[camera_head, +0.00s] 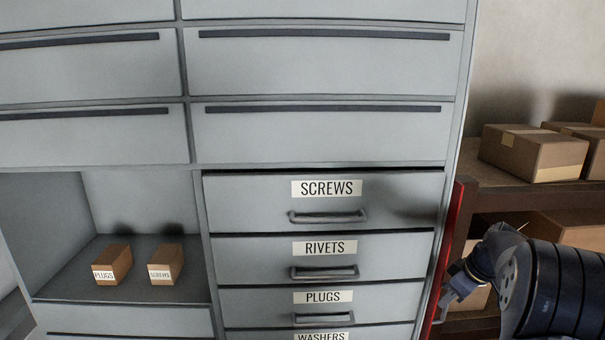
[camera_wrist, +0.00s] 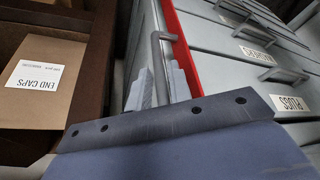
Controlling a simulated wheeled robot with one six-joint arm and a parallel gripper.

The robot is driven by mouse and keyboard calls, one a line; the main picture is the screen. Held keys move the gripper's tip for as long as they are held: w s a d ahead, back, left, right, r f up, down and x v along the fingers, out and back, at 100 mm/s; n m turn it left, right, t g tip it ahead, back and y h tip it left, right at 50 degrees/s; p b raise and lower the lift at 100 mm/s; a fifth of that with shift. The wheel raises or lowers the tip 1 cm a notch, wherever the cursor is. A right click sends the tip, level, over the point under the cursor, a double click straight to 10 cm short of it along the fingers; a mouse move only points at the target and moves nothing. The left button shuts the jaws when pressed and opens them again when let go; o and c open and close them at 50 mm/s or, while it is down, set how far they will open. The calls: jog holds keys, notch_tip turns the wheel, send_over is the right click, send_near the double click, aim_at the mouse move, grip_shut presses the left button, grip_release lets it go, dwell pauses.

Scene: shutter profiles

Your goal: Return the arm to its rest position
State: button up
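My gripper (camera_head: 452,293) is at the lower right in the head view, beside the red edge strip (camera_head: 452,245) on the right side of the grey cabinet. In the wrist view my gripper (camera_wrist: 163,88) has its two pale fingers apart. A grey bar handle (camera_wrist: 158,48) by the red strip (camera_wrist: 184,50) runs down between or just beyond the fingers. Whether a finger touches the handle is hard to see. My arm reaches in from the right edge of the head view.
Drawers labelled SCREWS (camera_head: 260,190), RIVETS (camera_head: 255,250) and PLUGS (camera_head: 255,305) look shut. An open bay (camera_head: 60,290) holds two small boxes. Right of the cabinet, a brown shelf (camera_head: 510,195) bears cartons (camera_head: 530,150). An END CAPS box (camera_wrist: 70,65) is close by in the wrist view.

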jog(key=shift+w+a+f, duration=0.1)
jog(key=shift+f, duration=0.3)
jog(key=shift+r, duration=0.15)
jog(key=shift+r, duration=0.2)
jog(key=v, duration=1)
jog(key=x, duration=1)
jog(key=shift+f, duration=0.35)
jog(key=shift+s+a+m+h, duration=0.15)
jog(key=shift+s+m+h, duration=0.2)
jog(key=shift+m, duration=0.75)
jog(key=shift+r+p, duration=0.1)
jog(key=shift+p, duration=0.2)
